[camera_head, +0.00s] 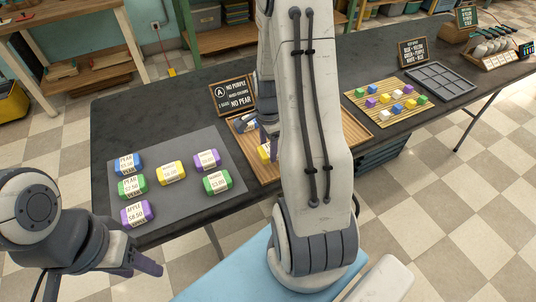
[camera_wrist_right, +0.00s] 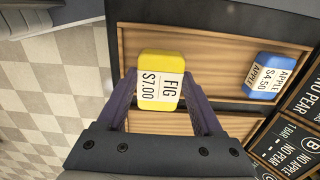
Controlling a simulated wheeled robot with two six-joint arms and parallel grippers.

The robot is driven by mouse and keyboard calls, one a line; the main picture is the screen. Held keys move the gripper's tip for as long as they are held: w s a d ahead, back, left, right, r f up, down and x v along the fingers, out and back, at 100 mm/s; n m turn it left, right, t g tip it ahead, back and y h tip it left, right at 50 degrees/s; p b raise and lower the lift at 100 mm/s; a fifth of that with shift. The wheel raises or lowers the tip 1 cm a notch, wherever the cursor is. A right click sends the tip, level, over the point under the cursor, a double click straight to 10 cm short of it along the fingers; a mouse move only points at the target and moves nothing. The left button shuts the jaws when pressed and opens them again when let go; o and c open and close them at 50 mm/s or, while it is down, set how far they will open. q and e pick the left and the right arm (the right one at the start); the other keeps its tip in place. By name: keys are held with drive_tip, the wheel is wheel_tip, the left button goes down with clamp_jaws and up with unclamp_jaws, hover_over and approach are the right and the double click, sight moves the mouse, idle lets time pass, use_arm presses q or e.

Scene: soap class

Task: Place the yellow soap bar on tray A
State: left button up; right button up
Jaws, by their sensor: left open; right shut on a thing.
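The yellow soap bar (camera_wrist_right: 148,66), labelled FIG $7.00, is between the two purple fingers of my right gripper (camera_wrist_right: 160,84), which is shut on it. In the right wrist view the bar is over the front part of tray A (camera_wrist_right: 205,40), near its right-hand end as the head view sees it. I cannot tell whether it touches the tray. In the head view my right arm hides most of this, with a bit of yellow (camera_head: 263,152) showing. A blue APPLE bar (camera_wrist_right: 263,84) lies at the tray's back. My left gripper (camera_head: 148,264) is open and empty, before the table.
A grey mat (camera_head: 190,145) at left holds several soap bars, one of them yellow (camera_head: 171,173). Sign A (camera_head: 232,96) stands behind tray A. A second wooden tray (camera_wrist_right: 150,122) lies alongside, with sign B (camera_wrist_right: 290,145) behind it. Small coloured cubes lie further right.

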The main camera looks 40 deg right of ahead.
sight(268, 150)
drive_tip(key=shift+f, duration=1.95)
drive_tip(key=shift+f, duration=0.2)
drive_tip(key=o, duration=1.5)
drive_tip(key=shift+c, duration=0.2)
drive_tip(key=shift+r, duration=0.1)
